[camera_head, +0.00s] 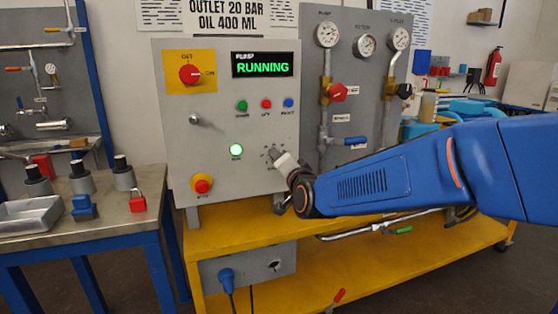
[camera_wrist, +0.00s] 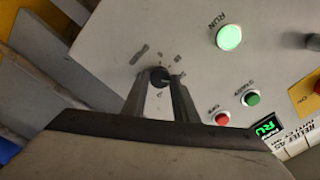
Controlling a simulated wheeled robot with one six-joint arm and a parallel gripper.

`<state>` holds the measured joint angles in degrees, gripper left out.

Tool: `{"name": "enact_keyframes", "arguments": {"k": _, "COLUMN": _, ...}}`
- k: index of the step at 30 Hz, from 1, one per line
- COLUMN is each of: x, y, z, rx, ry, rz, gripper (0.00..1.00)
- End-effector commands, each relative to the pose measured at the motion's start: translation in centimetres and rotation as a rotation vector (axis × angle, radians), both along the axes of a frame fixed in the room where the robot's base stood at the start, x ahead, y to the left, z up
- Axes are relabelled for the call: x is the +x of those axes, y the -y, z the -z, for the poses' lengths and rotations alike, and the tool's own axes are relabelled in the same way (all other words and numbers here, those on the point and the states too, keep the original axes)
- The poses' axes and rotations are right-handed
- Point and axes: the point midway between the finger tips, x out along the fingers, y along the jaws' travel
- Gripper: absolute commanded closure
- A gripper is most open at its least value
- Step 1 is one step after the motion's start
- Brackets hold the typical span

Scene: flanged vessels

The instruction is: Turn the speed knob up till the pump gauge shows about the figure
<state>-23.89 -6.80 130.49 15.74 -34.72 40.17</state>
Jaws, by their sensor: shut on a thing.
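The speed knob (camera_wrist: 159,76) is a small dark round knob on the grey control panel (camera_head: 220,130), with printed marks around it. My gripper (camera_wrist: 160,88) is shut on it, one finger on each side. In the head view my gripper (camera_head: 281,160) covers the knob at the panel's lower right. The pump gauge (camera_head: 328,34) is a round white dial at the top left of the gauge board. Its needle is too small to read. The display (camera_head: 262,65) shows RUNNING in green, and the run button (camera_head: 236,150) is lit.
A red-on-yellow switch (camera_head: 190,74) and a red emergency button (camera_head: 201,184) sit on the panel's left side. Red, black and blue valve handles are on the gauge board (camera_head: 360,110). A sign above reads outlet 20 bar, oil 400 ml.

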Motion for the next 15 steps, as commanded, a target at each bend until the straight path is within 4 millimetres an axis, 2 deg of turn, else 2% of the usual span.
{"name": "enact_keyframes", "arguments": {"k": 1, "x": -0.02, "y": 0.04, "z": 0.11, "rx": -0.001, "ry": -0.002, "rz": 0.000, "gripper": 0.96}}
{"name": "enact_keyframes", "arguments": {"k": 2, "x": -0.02, "y": 0.04, "z": 0.11, "rx": -0.001, "ry": -0.002, "rz": 0.000, "gripper": 0.69}}
{"name": "enact_keyframes", "arguments": {"k": 3, "x": -0.02, "y": 0.04, "z": 0.11, "rx": -0.001, "ry": -0.002, "rz": 0.000, "gripper": 0.60}}
{"name": "enact_keyframes", "arguments": {"k": 4, "x": -0.01, "y": 0.03, "z": 0.10, "rx": -0.001, "ry": -0.002, "rz": 0.000, "gripper": 0.55}}
{"name": "enact_keyframes", "arguments": {"k": 15, "x": -0.31, "y": 0.08, "z": 0.03, "rx": -0.001, "ry": 0.000, "rz": 0.000, "gripper": 0.55}}
